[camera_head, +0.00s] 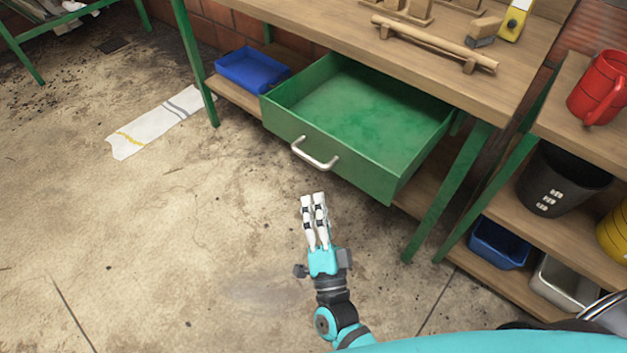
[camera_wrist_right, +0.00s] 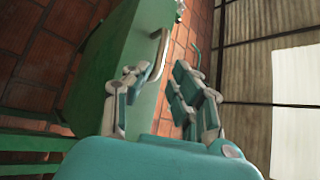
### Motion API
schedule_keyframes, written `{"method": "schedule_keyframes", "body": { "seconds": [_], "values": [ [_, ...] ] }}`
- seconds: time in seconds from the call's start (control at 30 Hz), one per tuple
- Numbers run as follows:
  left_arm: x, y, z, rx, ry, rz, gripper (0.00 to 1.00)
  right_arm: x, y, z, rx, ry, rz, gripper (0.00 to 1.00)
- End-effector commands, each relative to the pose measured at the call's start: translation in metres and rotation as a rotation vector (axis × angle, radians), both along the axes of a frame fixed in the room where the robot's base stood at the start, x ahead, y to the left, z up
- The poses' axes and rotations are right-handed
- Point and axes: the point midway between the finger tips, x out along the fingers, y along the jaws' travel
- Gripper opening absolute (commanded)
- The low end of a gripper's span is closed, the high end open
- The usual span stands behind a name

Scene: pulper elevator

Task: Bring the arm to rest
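My right gripper (camera_head: 313,197) is in the lower middle of the head view, its white fingers pointing towards the workbench. It is just in front of the open green drawer (camera_head: 350,120), below the drawer's metal handle (camera_head: 315,154) in the picture. In the right wrist view, the fingers of my right gripper (camera_wrist_right: 160,82) stand apart with nothing between them. The drawer handle (camera_wrist_right: 157,60) shows beyond the fingers there, apart from them. The drawer is pulled out and looks empty. My left gripper is not in view.
The wooden workbench (camera_head: 415,60) carries wooden pieces and a yellow tool. A blue bin (camera_head: 250,70) is on its lower shelf. A shelf at right holds a red jug (camera_head: 600,88) and a black bucket (camera_head: 560,183). The floor (camera_head: 170,220) at left is mostly clear.

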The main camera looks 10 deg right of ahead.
Motion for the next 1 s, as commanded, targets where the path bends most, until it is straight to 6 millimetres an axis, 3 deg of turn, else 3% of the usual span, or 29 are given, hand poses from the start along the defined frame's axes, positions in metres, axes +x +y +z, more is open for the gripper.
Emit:
{"method": "schedule_keyframes", "body": {
  "seconds": [0.2,0.77,0.87,0.97,1.0],
  "values": [
    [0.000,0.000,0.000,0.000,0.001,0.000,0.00,-0.015,0.001,-0.006,0.001,0.000,0.000,0.24],
    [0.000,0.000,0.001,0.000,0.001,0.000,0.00,-0.015,0.001,-0.008,-0.005,0.006,0.001,0.24],
    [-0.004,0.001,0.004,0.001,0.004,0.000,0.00,-0.013,0.005,-0.023,-0.060,0.064,0.020,0.24],
    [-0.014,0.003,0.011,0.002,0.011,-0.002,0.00,-0.014,0.013,-0.066,-0.198,0.208,0.068,0.24],
    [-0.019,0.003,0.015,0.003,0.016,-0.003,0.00,-0.017,0.016,-0.091,-0.274,0.286,0.095,0.24]
  ]
}}
